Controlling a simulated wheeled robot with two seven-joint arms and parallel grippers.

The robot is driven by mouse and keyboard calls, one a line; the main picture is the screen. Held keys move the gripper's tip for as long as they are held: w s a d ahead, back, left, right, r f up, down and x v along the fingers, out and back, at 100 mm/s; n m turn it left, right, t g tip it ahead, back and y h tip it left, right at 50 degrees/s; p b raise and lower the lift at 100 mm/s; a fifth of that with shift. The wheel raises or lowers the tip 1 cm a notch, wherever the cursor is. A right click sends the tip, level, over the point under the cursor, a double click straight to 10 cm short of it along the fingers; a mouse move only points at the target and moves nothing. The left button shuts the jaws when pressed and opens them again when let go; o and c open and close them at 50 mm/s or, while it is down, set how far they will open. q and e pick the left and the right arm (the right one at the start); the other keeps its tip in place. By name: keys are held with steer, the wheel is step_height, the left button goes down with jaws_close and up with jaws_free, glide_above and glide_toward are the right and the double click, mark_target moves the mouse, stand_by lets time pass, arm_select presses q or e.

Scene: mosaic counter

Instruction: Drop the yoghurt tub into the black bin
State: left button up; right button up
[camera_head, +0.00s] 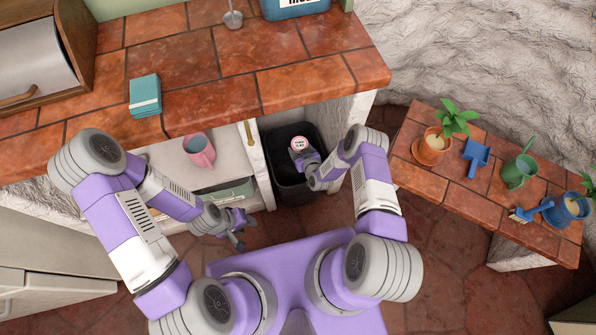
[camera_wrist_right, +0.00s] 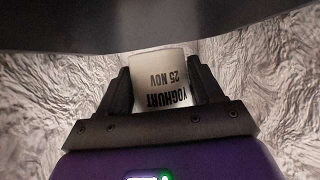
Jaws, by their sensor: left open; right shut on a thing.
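My left gripper (camera_head: 238,233) is open and empty, low in front of the shelves.
A pink mug (camera_head: 199,150) stands on a shelf below. A low tiled bench (camera_head: 470,190) at right holds pots and garden tools.

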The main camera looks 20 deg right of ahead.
steer(key=o, duration=1.2)
steer(key=shift+o, duration=0.2)
steer(key=p+v, duration=0.3)
steer(key=v, duration=0.4)
steer(key=shift+s, duration=0.25)
steer(key=shift+r, duration=0.1)
